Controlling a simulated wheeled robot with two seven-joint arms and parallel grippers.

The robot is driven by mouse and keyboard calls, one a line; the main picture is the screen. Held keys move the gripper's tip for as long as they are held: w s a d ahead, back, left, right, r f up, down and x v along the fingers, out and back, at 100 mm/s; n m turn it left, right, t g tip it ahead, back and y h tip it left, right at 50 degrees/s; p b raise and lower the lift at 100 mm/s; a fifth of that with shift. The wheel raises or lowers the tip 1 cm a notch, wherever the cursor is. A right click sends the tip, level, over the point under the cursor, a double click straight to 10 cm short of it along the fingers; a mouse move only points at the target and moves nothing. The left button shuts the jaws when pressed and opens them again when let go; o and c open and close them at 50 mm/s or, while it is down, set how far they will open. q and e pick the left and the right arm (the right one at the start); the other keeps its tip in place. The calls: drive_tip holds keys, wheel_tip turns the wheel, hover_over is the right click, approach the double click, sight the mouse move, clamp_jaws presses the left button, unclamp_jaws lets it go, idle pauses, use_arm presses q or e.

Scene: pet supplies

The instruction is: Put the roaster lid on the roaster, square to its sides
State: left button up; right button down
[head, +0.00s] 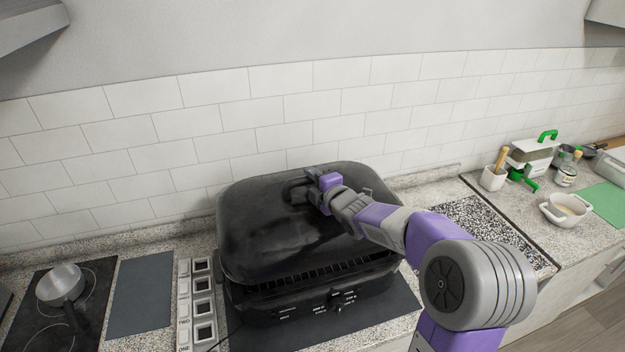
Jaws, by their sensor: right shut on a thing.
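The black roaster (300,308) stands on a dark mat on the counter, with a control dial and white markings on its front. The black roaster lid (255,235) is over the roaster. A dark slotted gap shows between the lid's front edge and the roaster's rim, so the lid looks raised or tilted at the front. My right gripper (306,187) is shut on the lid's handle at the top, its fingers partly hidden by its own wrist. The lid's far right side is partly hidden by my right arm. My left gripper is not in view.
A small pot (60,284) sits on the cooktop at the left. A strip of square holders (202,308) stands close to the roaster's left side. The tiled wall is close behind. At the right are a white bowl (564,212) and a utensil crock (493,178).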

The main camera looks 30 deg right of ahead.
drive_tip(key=shift+s+f, duration=0.15)
drive_tip(key=shift+f, duration=0.05)
drive_tip(key=shift+f+b, duration=1.3)
drive_tip(key=shift+f, duration=0.7)
drive_tip(key=shift+f+b, duration=0.65)
drive_tip(key=shift+b, duration=0.7)
drive_tip(key=shift+f+b, duration=0.45)
drive_tip(key=shift+b, duration=0.65)
idle(0.3)
